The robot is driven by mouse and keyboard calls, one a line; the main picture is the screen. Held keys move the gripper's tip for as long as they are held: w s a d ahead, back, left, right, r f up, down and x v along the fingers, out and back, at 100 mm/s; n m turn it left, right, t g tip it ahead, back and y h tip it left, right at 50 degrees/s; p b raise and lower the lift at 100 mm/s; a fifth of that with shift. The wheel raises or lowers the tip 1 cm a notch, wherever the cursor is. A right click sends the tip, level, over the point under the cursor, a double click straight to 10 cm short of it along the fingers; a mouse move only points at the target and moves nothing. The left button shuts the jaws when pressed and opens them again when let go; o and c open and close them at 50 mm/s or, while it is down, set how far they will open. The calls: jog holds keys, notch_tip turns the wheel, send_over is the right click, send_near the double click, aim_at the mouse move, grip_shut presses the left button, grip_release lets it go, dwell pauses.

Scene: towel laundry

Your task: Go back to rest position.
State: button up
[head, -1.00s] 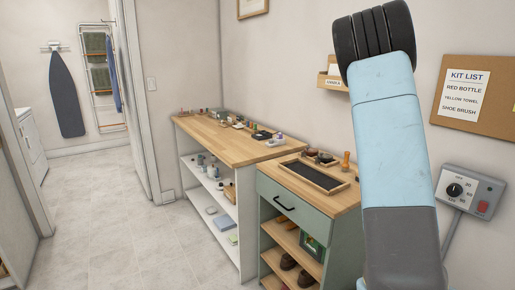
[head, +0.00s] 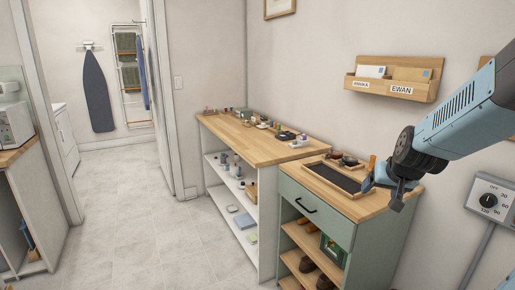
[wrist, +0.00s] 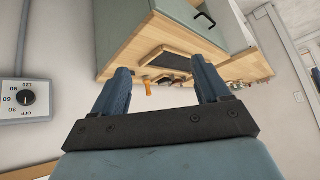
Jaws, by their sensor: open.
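My gripper (head: 384,186) is at the right of the head view, in front of the right end of the green cabinet's wooden top. In the wrist view my gripper (wrist: 160,88) shows two blue fingers spread apart with nothing between them. Beyond the fingers, the wrist view shows the cabinet top with a dark-centred tray (wrist: 168,58) and an orange-brown handled item (wrist: 147,86). In the head view the tray (head: 337,178) lies on the cabinet top, left of my gripper.
The green cabinet (head: 316,215) stands beside a longer wooden-topped shelf unit (head: 250,142) with small items. A wall letter holder (head: 393,88) and a dial box (head: 487,199) are near my arm. The floor (head: 140,225) at left is clear.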

jog(key=s+a+r+n+g, duration=0.1)
jog(key=s+a+r, duration=0.3)
jog(key=s, duration=0.5)
jog(key=s+a+r+n+g, duration=0.1)
jog(key=s+a+r, duration=0.3)
jog(key=s+a, duration=0.2)
jog(key=s, duration=0.2)
jog(key=shift+s+r+n+y, duration=0.25)
jog(key=shift+s+n+y, duration=0.05)
jog(key=shift+s+n, duration=0.1)
